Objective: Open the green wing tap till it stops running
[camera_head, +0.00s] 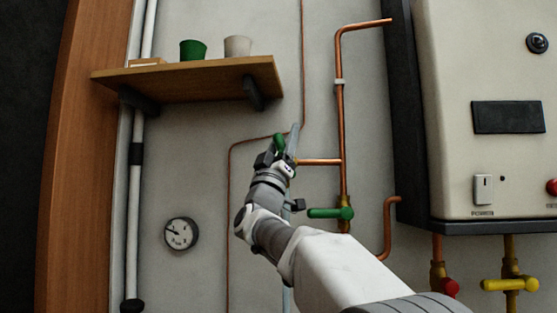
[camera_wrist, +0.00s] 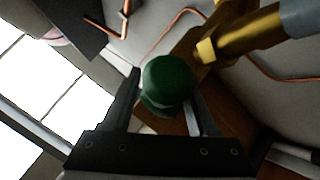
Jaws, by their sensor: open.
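A green tap handle (camera_head: 279,142) shows at the tip of my gripper (camera_head: 277,155) in the head view, beside a grey pipe end. In the wrist view this green handle (camera_wrist: 168,80) is a rounded end between the two dark fingers of my gripper (camera_wrist: 165,88). The fingers are apart; whether either touches the handle I cannot tell. A brass valve body (camera_wrist: 240,36) is behind it to the upper right. A second green handle (camera_head: 325,212) lies level on the vertical copper pipe, lower right of my gripper. No water shows.
A wooden shelf (camera_head: 190,79) with a green cup (camera_head: 192,50) and a pale cup (camera_head: 238,46) is above left. A boiler (camera_head: 490,150) fills the right, with a yellow tap (camera_head: 510,284) and a red tap (camera_head: 450,287) below. A gauge (camera_head: 181,233) is on the wall.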

